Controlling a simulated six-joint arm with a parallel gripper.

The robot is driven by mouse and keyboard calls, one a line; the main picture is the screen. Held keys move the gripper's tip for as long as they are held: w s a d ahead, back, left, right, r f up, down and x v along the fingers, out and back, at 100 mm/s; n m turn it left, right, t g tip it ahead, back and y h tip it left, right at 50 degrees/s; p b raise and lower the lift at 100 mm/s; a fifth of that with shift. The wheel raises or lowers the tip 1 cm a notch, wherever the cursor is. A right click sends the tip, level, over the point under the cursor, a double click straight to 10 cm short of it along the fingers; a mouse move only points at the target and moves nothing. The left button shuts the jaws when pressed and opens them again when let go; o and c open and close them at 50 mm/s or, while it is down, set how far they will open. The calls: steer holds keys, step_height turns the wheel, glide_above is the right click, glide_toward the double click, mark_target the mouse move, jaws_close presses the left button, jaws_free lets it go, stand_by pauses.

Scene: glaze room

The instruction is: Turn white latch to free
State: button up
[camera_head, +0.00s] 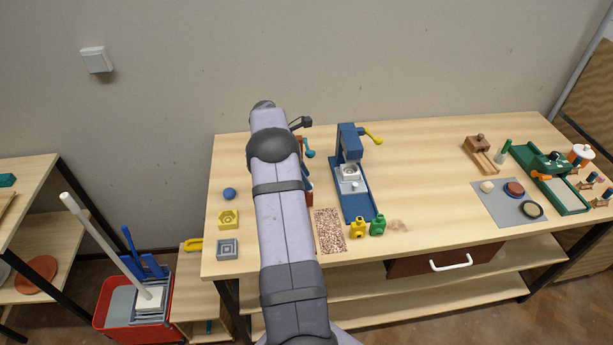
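The white latch is not plain to pick out. A blue press (347,140) with a yellow lever (373,136) stands at the table's middle. On its base are a white round part (349,172) and a small white knob (355,187), and I cannot tell if either is the latch. A second device (309,153) with orange and blue parts is mostly hidden behind my arm. A small dark part beside the arm's far end may belong to my gripper. Its fingers cannot be made out, nor whether it holds anything.
Yellow (358,228) and green (377,226) bottles stand near the front edge, beside a speckled mat (329,231). A blue ball (229,194) and yellow (228,220) and grey (227,249) blocks lie left. A green device (571,196) stands right. A drawer (420,266) sits below.

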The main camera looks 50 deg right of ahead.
steer(key=shift+x, duration=1)
jaws_close()
steer(key=shift+w+d+f+m+b, duration=0.15)
steer(key=shift+m+b, duration=0.2)
steer(key=shift+m, duration=0.35)
steer(key=shift+d+r+m+g+y+b, duration=0.1)
steer(key=shift+m+g+y+b, duration=0.15)
steer(key=shift+m, duration=0.55)
steer(key=shift+r+m+g+y+b, duration=0.15)
steer(key=shift+m+y+b, duration=0.2)
steer(key=shift+m, duration=0.45)
jaws_free()
